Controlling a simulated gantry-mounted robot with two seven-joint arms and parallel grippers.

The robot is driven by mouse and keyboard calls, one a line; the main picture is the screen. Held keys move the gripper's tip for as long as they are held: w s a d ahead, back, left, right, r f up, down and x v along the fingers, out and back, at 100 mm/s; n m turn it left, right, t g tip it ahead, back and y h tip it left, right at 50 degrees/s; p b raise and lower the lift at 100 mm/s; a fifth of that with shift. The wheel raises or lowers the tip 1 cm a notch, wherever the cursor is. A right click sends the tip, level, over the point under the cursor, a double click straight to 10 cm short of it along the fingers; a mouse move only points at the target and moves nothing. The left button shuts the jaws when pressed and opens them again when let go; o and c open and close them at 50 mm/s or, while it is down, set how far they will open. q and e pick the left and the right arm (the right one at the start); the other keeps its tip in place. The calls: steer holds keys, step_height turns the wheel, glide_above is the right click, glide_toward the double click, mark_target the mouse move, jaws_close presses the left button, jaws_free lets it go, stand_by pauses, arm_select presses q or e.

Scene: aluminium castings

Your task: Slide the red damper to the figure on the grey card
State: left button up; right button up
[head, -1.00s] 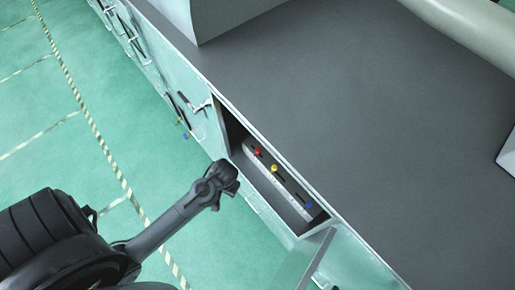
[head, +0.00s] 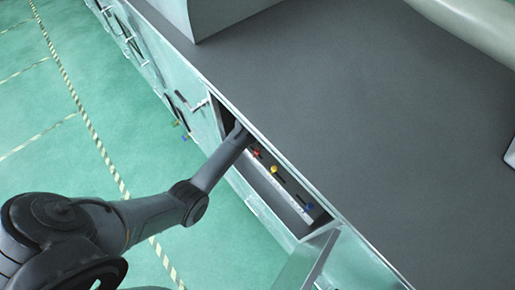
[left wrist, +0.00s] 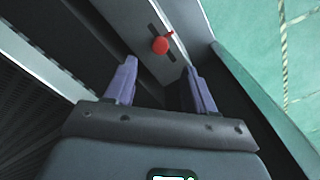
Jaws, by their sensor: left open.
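The red damper (head: 256,153) is a small red knob in a dark slot on a light panel inside the open cabinet compartment. A yellow knob (head: 274,169) and a blue knob (head: 308,206) sit further along the same panel. In the left wrist view the red damper (left wrist: 160,45) lies just beyond and between the fingertips of my left gripper (left wrist: 159,75), which is open and empty. In the head view the end of my left arm reaches into the compartment and the gripper is hidden. I cannot make out the grey card. My right gripper does not show.
The cabinet's open door (head: 306,258) stands out at the compartment's near end. The compartment walls lie close on both sides of my left gripper. A wide grey worktop (head: 330,90) is above.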

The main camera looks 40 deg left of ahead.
mark_target(258, 152)
arm_select(q)
step_height(258, 152, down, 8)
steer(key=shift+r, duration=0.1)
stand_by(0.4)
jaws_close()
